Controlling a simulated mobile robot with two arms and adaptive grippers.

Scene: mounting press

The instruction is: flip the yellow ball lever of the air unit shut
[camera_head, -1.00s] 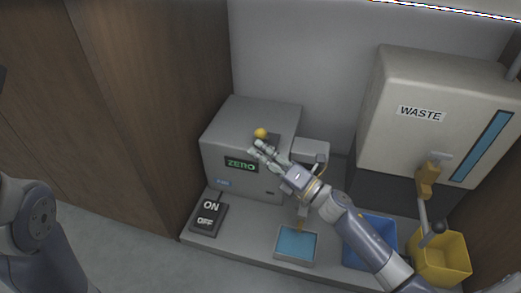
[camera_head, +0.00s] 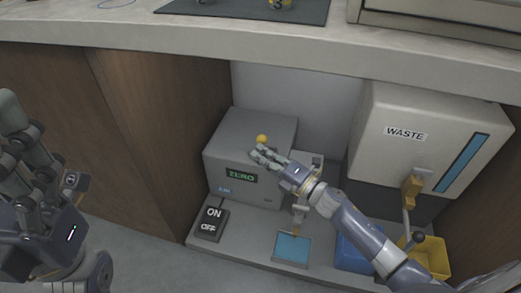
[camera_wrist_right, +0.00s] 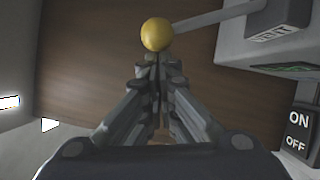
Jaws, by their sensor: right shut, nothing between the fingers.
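The air unit (camera_head: 250,160) is a grey box with a green ZERO display, low in the bay under the counter. Its lever's yellow ball (camera_head: 262,139) shows above the unit's top front. In the right wrist view the ball (camera_wrist_right: 157,34) sits on a grey rod that runs right to a dark block. My right gripper (camera_head: 256,152) is shut and empty. Its tips lie just below the ball in both views; I cannot tell whether they touch it. My left gripper (camera_head: 28,140) is at the far left, away from the unit, its fingertips unclear.
An ON/OFF switch (camera_head: 209,222) stands at the unit's front left. A blue-topped pad (camera_head: 292,248), a blue bin (camera_head: 354,252) and a yellow bin (camera_head: 436,256) stand in front. A WASTE box (camera_head: 425,125) with an orange-handled lever is right. The counter edge (camera_head: 250,45) overhangs the bay.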

